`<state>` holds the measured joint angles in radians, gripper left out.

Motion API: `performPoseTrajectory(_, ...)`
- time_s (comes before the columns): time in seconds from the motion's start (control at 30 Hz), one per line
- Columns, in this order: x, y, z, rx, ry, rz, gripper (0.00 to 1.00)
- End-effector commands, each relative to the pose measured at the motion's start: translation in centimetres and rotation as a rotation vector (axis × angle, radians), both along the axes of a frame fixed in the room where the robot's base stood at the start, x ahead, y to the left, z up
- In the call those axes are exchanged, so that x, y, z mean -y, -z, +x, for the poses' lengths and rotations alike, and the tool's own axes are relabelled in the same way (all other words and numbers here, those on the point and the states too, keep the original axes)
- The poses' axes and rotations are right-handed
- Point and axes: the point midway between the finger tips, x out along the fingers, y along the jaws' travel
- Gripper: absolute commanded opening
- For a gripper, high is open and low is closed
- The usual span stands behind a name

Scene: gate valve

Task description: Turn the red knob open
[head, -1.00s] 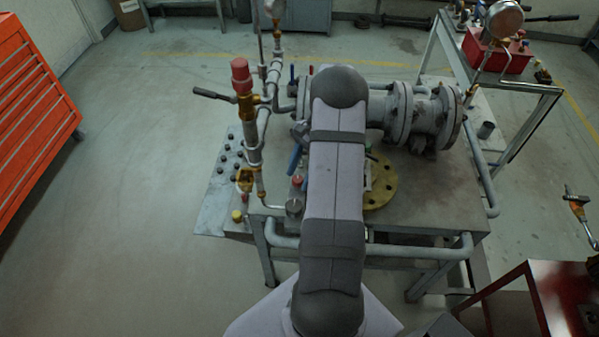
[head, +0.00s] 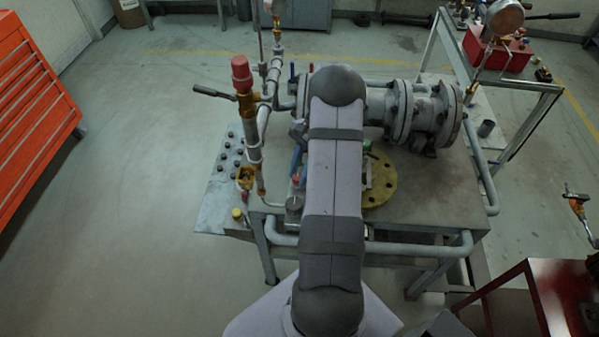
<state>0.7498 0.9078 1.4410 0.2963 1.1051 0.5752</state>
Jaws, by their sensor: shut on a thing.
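A small red knob (head: 296,181) shows just left of my arm, above a short grey cylinder (head: 294,203) on the metal bench. It is small and partly covered, so its turn position cannot be read. A larger red cap (head: 241,72) tops the upright pipe at the left. My arm stretches over the middle of the bench and hides much of the valve behind it. My gripper is hidden behind the arm, so its jaws and any contact with the knob cannot be seen.
A blue lever (head: 297,162) stands close by the small knob. Flanged grey pipe (head: 402,112) runs right of my arm, with a yellow round flange (head: 380,185) below it. The upright pipe's black handle (head: 212,92) sticks out left. The bench's right front top (head: 435,205) is clear.

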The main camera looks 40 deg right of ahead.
Motion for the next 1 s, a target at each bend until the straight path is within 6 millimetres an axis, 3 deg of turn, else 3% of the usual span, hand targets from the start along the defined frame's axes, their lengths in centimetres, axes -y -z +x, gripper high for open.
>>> performPoseTrajectory(1.0,-0.31,-0.10,0.71,0.001,-0.888,-0.001,0.04)
